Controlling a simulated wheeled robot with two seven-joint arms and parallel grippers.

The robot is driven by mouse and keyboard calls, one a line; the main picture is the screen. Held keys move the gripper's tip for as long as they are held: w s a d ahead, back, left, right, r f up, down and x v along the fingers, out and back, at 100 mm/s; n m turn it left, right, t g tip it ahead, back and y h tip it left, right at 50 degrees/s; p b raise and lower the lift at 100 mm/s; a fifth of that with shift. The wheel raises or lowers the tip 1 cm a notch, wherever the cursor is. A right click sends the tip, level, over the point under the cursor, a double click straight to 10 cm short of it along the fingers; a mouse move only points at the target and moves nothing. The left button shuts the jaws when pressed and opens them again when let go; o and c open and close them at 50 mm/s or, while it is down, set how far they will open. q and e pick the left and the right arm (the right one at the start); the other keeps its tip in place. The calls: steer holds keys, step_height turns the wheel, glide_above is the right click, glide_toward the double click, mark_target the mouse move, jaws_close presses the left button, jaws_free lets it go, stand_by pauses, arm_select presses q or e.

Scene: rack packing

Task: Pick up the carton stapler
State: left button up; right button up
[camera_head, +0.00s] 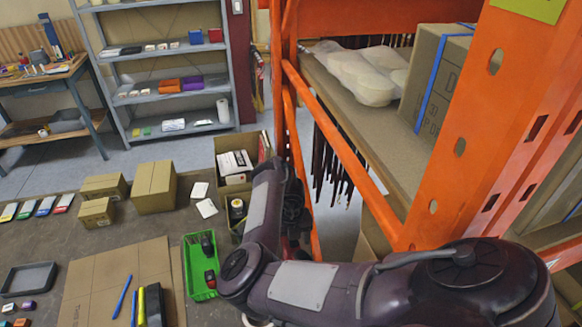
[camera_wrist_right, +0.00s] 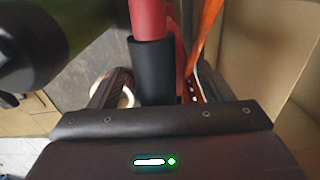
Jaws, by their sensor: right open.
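My right gripper (camera_wrist_right: 158,90) is open in the right wrist view, its two dark fingers apart. A red tool with a black sleeve (camera_wrist_right: 150,50) stands upright between them; it looks like the carton stapler, but its full shape is hidden. I cannot tell whether a finger touches it. My left gripper is out of view.
A tape roll (camera_wrist_right: 126,92) lies near the left finger. A green tray (camera_head: 192,265) with dark red-and-black items sits beside the box. Closed cartons (camera_head: 154,187) stand to the left. The orange rack upright (camera_head: 480,130) is close on the right of my arm.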

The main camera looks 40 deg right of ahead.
steer(key=shift+f, duration=0.35)
jaws_close()
steer(key=shift+w+r, duration=0.15)
steer(key=shift+r, duration=0.05)
